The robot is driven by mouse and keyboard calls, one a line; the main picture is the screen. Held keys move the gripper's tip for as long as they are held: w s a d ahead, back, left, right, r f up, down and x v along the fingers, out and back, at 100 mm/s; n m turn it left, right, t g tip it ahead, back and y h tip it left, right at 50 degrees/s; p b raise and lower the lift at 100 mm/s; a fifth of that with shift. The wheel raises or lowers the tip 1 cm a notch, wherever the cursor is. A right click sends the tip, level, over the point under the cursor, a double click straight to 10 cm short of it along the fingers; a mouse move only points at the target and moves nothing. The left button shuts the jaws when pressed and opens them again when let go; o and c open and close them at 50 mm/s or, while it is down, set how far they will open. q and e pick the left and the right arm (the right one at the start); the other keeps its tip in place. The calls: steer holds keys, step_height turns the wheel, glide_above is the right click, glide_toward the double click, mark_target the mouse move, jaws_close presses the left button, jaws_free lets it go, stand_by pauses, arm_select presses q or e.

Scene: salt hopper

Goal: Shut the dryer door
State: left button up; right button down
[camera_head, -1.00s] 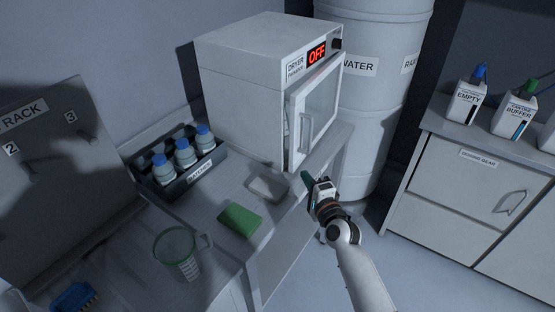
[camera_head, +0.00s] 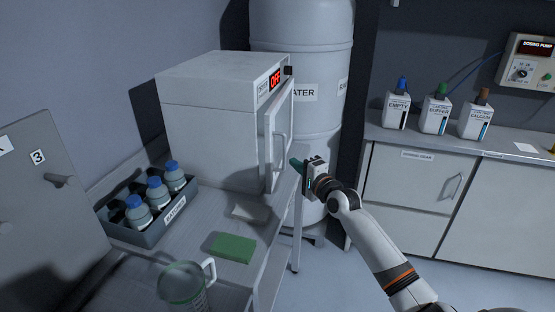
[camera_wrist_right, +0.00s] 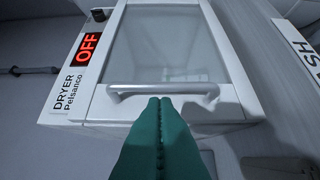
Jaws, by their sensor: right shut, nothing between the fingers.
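The dryer (camera_head: 205,125) is a white box on the bench, with a red OFF display. Its door (camera_head: 270,150) has a grey window and a bar handle (camera_head: 280,148); it seems slightly ajar, its handle-side edge standing out from the body. In the right wrist view the door window (camera_wrist_right: 170,45) and handle (camera_wrist_right: 165,90) face me. My right gripper (camera_head: 295,163), with green fingers, is shut and empty in front of the door by the handle. The fingertips (camera_wrist_right: 160,102) overlap the handle's near side there; contact cannot be told. My left gripper is not in view.
A crate (camera_head: 165,217) of blue-capped bottles, a green block (camera_head: 232,248), a pale block (camera_head: 250,212) and a jug (camera_head: 182,285) are on the bench. A water drum (camera_head: 310,65) stands behind the door. A cabinet (camera_head: 405,185) stands right, with open floor between.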

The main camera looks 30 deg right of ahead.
steer(key=w, duration=0.1)
steer(key=w+a+p, duration=0.1)
steer(key=w, duration=0.1)
steer(key=w+a, duration=0.1)
steer(key=shift+w+a+p, duration=0.25)
steer(key=shift+w+p, duration=0.1)
steer(key=shift+w, duration=0.05)
steer(key=shift+w+a, duration=0.1)
steer(key=shift+a, duration=0.05)
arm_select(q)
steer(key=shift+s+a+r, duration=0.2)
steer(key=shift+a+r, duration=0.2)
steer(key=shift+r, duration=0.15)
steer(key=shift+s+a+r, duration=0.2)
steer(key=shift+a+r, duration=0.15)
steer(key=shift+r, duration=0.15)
arm_select(e)
steer(key=shift+w+a+r, duration=0.1)
steer(key=shift+w+a, duration=0.9)
steer(key=shift+a, duration=0.15)
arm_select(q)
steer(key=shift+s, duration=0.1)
